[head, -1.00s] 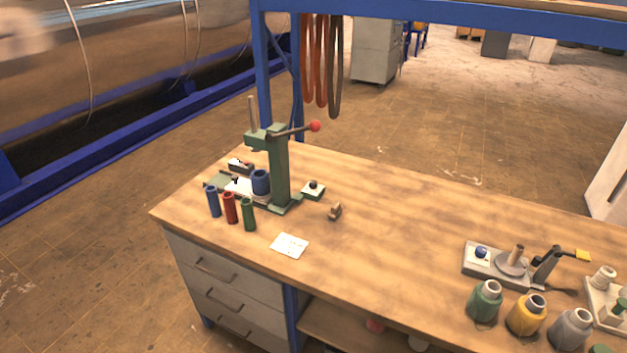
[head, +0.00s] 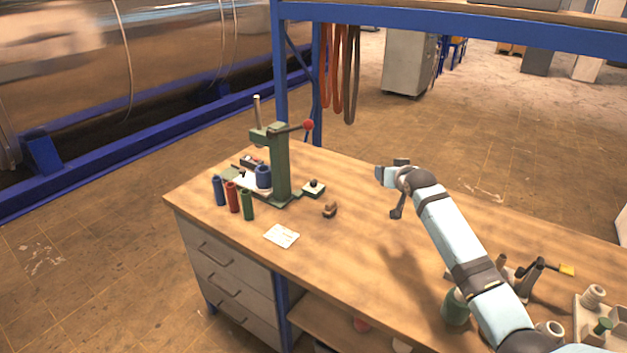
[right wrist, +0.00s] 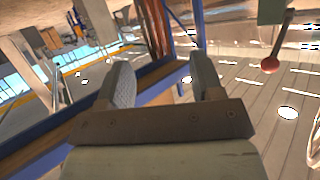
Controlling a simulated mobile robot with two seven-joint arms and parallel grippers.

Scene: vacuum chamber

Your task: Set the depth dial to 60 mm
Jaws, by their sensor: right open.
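A green press (head: 278,165) stands at the left of the wooden bench, with a lever ending in a red ball (head: 308,125). At its foot is a small pale-topped green block with a dark knob (head: 313,187), which may be the depth dial; no scale or number is readable. My right gripper (head: 388,174) is above the bench, to the right of the press and apart from it. In the right wrist view my right gripper (right wrist: 162,82) is open and empty, and the lever's red ball (right wrist: 270,65) shows at upper right. My left gripper is not in view.
Blue, red and green cylinders (head: 233,197) stand before the press, near a white card (head: 282,236) and a small brown object (head: 330,210). My right arm partly hides fixtures and bottles at the right. A blue frame (head: 280,70) rises behind the bench.

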